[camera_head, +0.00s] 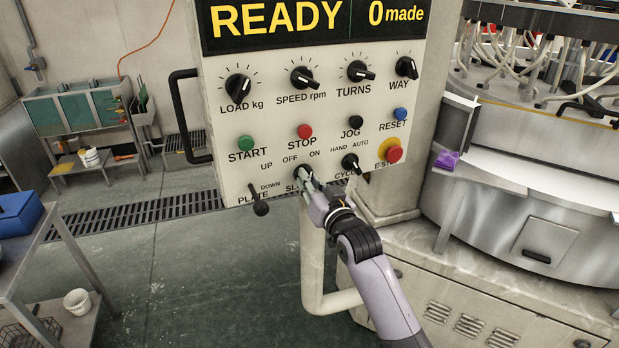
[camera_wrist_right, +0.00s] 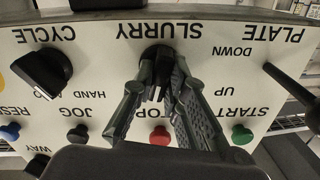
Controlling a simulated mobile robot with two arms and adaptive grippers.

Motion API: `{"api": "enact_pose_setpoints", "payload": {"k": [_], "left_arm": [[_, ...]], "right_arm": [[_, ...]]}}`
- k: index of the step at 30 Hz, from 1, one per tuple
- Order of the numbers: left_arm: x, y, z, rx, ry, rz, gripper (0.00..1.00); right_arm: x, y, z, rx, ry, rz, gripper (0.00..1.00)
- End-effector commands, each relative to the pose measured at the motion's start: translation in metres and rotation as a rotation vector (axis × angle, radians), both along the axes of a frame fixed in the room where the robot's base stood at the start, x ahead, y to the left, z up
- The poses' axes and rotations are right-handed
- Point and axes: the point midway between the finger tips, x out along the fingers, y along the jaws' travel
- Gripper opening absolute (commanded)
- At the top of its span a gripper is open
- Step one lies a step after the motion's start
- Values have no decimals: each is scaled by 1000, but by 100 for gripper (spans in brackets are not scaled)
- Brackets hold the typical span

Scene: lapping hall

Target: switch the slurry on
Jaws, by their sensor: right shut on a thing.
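The slurry knob (camera_head: 301,172) is a black rotary switch on the lower row of the pale control panel, below the OFF and ON marks. My right gripper (camera_head: 306,179) reaches up to it from below right and is shut on it. In the right wrist view, which shows the panel upside down, the slurry knob (camera_wrist_right: 156,54) sits between the tips of my right gripper (camera_wrist_right: 158,75), under the SLURRY label. The fingers cover much of the knob, so I cannot tell which mark it points to. My left gripper is not in view.
The cycle knob (camera_head: 350,163) is close on the right, with the red emergency stop (camera_head: 393,154) beyond it. The plate lever (camera_head: 260,205) stands out on the left. The green start button (camera_head: 246,143) and red stop button (camera_head: 305,131) are just above.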

Motion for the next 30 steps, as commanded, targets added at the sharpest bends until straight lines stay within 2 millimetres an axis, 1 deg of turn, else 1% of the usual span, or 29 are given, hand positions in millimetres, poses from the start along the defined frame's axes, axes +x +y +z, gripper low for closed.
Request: {"api": "enact_pose_setpoints", "payload": {"k": [1,6,12,18,30], "left_arm": [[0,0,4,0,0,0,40],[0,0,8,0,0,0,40],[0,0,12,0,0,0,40],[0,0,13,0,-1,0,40],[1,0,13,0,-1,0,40]], "right_arm": [[0,0,0,34,18,0,0],[0,0,0,142,66,0,0],[0,0,0,226,101,1,0],[0,0,0,268,120,0,0],[0,0,-1,281,126,1,0]]}}
